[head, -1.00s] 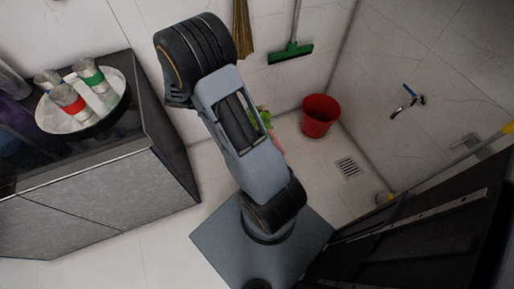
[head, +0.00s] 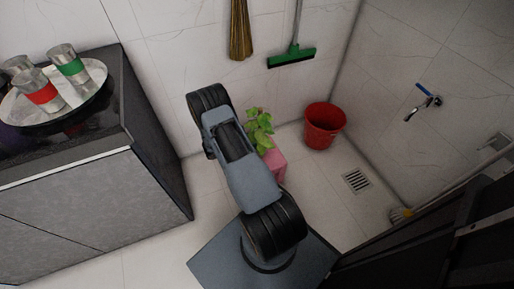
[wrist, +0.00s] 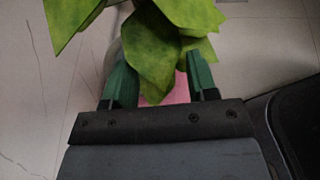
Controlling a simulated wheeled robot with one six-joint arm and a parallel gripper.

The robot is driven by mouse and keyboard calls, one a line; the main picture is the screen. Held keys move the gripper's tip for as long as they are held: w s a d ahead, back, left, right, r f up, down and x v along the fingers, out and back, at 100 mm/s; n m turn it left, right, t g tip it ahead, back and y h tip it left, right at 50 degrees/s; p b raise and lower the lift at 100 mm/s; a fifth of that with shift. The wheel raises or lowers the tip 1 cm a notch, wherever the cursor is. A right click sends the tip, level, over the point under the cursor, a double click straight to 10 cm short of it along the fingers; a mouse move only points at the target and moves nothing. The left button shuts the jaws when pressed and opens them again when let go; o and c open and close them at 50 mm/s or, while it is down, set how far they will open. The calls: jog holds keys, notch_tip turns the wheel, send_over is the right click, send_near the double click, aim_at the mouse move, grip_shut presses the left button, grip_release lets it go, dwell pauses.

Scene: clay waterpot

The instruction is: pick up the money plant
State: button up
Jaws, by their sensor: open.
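The money plant has green leaves (head: 260,124) and stands in a pink pot (head: 274,162) on the floor near the back wall, partly behind my arm in the head view. In the wrist view its leaves (wrist: 150,48) fill the upper middle, with a bit of the pink pot (wrist: 178,92) below them. My gripper (wrist: 158,80) is open, with its two green fingers on either side of the lower leaves. The stem is hidden by leaves. I cannot tell whether the fingers touch the plant. The head view hides the gripper behind the arm.
A red bucket (head: 324,126) stands right of the plant, near the floor drain (head: 357,180). A grey cabinet (head: 90,205) with a tray of cups (head: 88,98) is on the left. A broom (head: 239,32) and green squeegee (head: 292,57) hang on the wall.

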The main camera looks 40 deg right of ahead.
aim_at(260, 138)
jog(key=shift+b+x, duration=1)
jog(key=shift+x, duration=2.4)
jog(key=shift+w+d+r, duration=0.1)
jog(key=shift+w+r, duration=0.05)
jog(key=shift+r, duration=0.05)
grip_shut()
